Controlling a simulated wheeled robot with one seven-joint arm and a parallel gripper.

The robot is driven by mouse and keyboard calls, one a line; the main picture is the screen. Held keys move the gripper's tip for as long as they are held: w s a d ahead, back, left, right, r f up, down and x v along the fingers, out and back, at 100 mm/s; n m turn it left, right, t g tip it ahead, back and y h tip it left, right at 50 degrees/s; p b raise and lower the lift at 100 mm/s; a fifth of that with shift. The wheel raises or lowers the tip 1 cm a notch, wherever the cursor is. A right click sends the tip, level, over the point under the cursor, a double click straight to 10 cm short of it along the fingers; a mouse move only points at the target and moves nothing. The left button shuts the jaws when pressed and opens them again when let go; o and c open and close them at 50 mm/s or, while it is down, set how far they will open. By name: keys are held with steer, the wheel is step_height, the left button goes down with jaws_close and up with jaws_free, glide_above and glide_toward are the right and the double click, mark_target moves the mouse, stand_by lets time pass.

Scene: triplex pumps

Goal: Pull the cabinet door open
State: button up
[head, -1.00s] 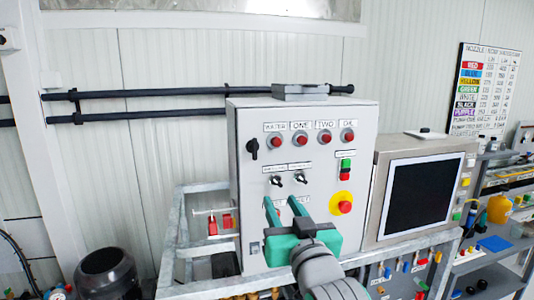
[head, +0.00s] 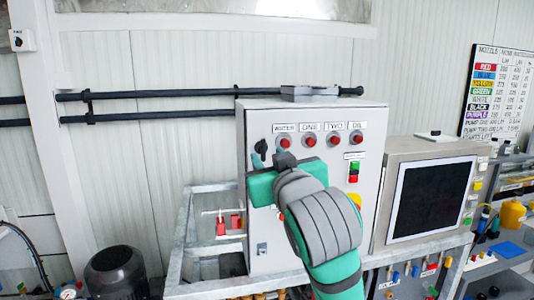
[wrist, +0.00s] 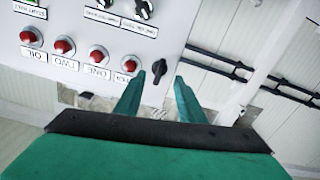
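The grey cabinet (head: 375,140) has a front door with a row of red lamps (head: 308,141) under labels. A black handle (head: 261,147) sits at the door's upper left; it also shows in the wrist view (wrist: 158,71), where the picture is turned over. My gripper (head: 268,161) is in front of the door, just below the handle in the head view. Its two green fingers are apart in the wrist view (wrist: 158,92), with the handle between their tips or just beyond. I cannot tell whether they touch it. My arm hides the door's lower middle. The door looks shut.
A grey-framed screen (head: 432,198) stands right of the cabinet. Black pipes (head: 160,95) run along the wall behind. A metal frame (head: 205,190) with red valve handles is at the left. Shelves with tools are at the right.

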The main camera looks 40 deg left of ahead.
mark_target(264, 152)
steer(key=shift+x, duration=2.55)
